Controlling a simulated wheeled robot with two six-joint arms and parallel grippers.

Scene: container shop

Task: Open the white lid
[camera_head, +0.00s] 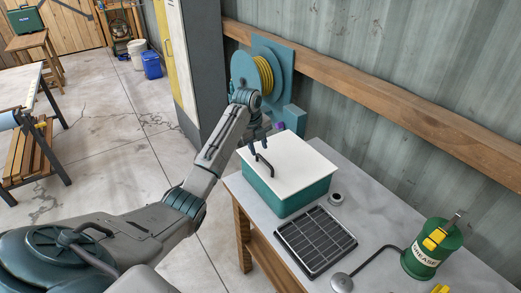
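The white lid (300,166) lies flat on a teal box (295,193) on the grey workbench, and it looks closed. A dark curved handle (265,163) shows at the lid's left part. My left gripper (254,149) points down over the lid's left part, right by the handle. It is small here, and I cannot tell whether its fingers touch the handle or how far apart they are. My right gripper is not in view.
On the grey workbench (375,215), a black grid tray (316,241), a small round metal part (336,198) and a green grease can (431,250) stand in front and right of the box. A teal hose reel (247,68) hangs on the wall behind.

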